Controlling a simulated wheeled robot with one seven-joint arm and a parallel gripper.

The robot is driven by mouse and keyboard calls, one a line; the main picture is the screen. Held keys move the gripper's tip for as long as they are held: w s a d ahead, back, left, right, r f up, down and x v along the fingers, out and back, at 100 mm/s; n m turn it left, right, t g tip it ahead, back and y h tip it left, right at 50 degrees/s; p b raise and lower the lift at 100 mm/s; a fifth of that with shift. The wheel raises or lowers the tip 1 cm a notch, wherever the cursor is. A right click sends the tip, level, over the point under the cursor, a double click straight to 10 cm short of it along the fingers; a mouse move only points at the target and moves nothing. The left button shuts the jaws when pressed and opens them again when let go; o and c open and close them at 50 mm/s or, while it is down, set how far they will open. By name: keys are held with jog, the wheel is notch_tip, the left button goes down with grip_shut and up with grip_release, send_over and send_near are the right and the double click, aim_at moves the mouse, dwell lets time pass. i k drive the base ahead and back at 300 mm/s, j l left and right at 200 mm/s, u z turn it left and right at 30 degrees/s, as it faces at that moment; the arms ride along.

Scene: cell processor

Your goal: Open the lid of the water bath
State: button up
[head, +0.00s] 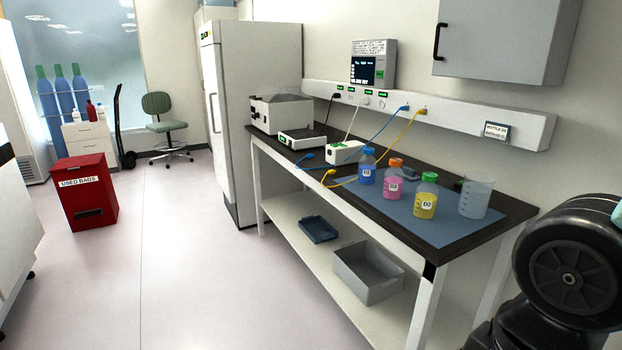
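A white box-shaped unit that looks like the water bath (268,119) stands at the far left end of the dark bench, beside the tall white fridge. A grey lid (288,97) lies over its top and looks closed. Fine detail, such as a handle, is too small to make out. My gripper is out of view. Only a dark rounded part of my arm shows at the lower right, far from the water bath.
The bench (500,222) carries blue (367,170), pink (393,181) and yellow (425,199) bottles, a beaker (474,201) and small white devices with cables. A grey bin (368,277) sits on the lower shelf. A red bin (87,192) stands at left. The floor before the bench is clear.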

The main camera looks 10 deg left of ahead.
aim_at(266, 92)
jog(key=i+j+u, duration=0.3)
jog(key=i, duration=0.2)
jog(key=i+j+u, duration=0.2)
jog(key=i+u, duration=0.15)
jog(key=i, duration=0.15)
jog(key=i+u, duration=0.3)
jog(key=i, duration=0.25)
